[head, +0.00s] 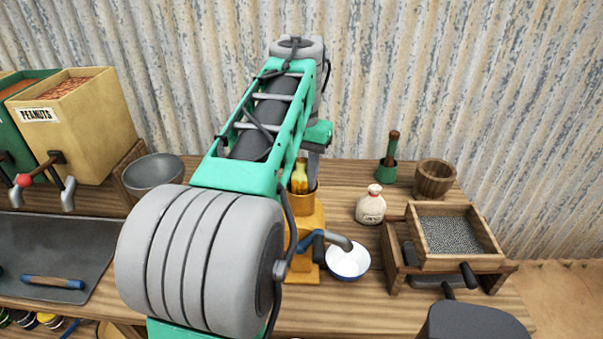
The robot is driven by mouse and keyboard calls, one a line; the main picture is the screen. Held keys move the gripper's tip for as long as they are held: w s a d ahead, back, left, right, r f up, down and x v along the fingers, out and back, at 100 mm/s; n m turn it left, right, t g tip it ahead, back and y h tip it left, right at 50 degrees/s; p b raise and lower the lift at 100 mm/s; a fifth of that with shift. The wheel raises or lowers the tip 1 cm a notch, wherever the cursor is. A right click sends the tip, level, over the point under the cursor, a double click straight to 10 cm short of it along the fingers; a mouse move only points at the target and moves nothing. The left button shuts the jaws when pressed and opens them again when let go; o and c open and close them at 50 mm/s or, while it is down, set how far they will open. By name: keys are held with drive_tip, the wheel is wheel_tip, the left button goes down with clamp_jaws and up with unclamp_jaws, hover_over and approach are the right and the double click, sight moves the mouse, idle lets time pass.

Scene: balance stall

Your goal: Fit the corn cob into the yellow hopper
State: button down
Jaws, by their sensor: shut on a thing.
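The corn cob (300,176) is yellow and stands roughly upright at the mouth of the yellow hopper (304,204). Its lower end is hidden inside or behind the hopper's rim, so I cannot tell how deep it sits. The hopper tops an orange-yellow grinder body with a grey spout and a blue-gripped crank. My gripper (313,166) is above the hopper, pointing down, shut on the cob. My arm covers the left side of the cob and the hopper.
A grey bowl (153,174) and a peanut bin (75,120) stand left.

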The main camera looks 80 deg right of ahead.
sight(301, 159)
drive_tip(key=shift+a+f+b, duration=0.1)
drive_tip(key=shift+f+b, duration=0.55)
drive_tip(key=shift+f, duration=0.25)
drive_tip(key=c, duration=1.1)
unclamp_jaws()
drive_tip(key=shift+f, duration=0.15)
wheel_tip(301, 159, up, 2)
drive_tip(key=shift+r+p, duration=0.25)
drive_tip(key=shift+p, duration=0.95)
drive_tip(key=shift+o, duration=0.7)
drive_tip(key=shift+r+p, duration=0.6)
drive_tip(key=shift+r, duration=0.25)
wheel_tip(301, 159, up, 4)
drive_tip(key=p, duration=0.3)
drive_tip(key=shift+f, duration=0.3)
drive_tip(key=shift+w, duration=0.1)
